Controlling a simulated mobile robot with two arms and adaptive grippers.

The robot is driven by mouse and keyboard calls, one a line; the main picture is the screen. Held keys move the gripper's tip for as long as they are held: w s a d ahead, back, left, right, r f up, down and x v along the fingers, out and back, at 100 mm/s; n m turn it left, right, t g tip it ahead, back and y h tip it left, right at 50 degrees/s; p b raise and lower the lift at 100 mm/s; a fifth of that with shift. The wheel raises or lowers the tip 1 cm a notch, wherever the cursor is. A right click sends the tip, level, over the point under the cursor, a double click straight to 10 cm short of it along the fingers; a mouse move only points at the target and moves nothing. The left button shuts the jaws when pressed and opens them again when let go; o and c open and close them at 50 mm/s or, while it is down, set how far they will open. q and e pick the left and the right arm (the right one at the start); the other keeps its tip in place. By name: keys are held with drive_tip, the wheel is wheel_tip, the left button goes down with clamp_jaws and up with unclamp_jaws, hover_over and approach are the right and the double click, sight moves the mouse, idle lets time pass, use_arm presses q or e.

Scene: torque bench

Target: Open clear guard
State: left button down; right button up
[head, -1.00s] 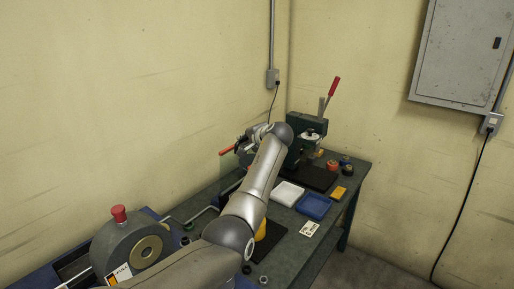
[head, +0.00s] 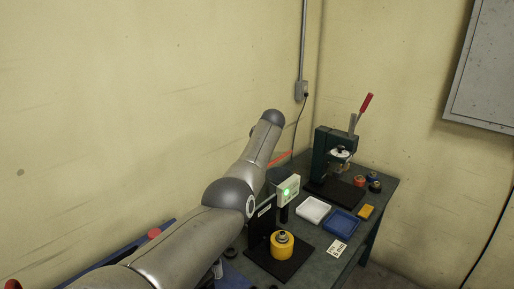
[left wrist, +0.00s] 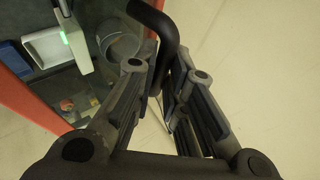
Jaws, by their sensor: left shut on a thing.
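In the left wrist view my left gripper (left wrist: 166,78) is shut on a black bent handle (left wrist: 168,28), which passes between its fingers. A red-orange frame edge (left wrist: 28,98) runs down the left of that view, with a see-through area beside it, seemingly the clear guard. In the head view a red-orange bar (head: 281,160) shows just behind my left arm. The guard's pane is too faint to make out there, and my arm hides the left gripper and handle. My right gripper is in neither view.
A display with a green light (head: 287,193) stands near a yellow cylinder (head: 282,243) on a black plate. White (head: 312,210) and blue (head: 341,222) trays lie beyond. A green press with a red lever (head: 366,103) stands at the far end.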

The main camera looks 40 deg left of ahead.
use_arm(q)
drive_tip(key=shift+r, duration=0.15)
drive_tip(key=c, duration=1.5)
unclamp_jaws()
drive_tip(key=shift+d, duration=0.15)
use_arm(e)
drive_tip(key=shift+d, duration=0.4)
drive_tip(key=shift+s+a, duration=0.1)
use_arm(q)
drive_tip(key=v, duration=1.2)
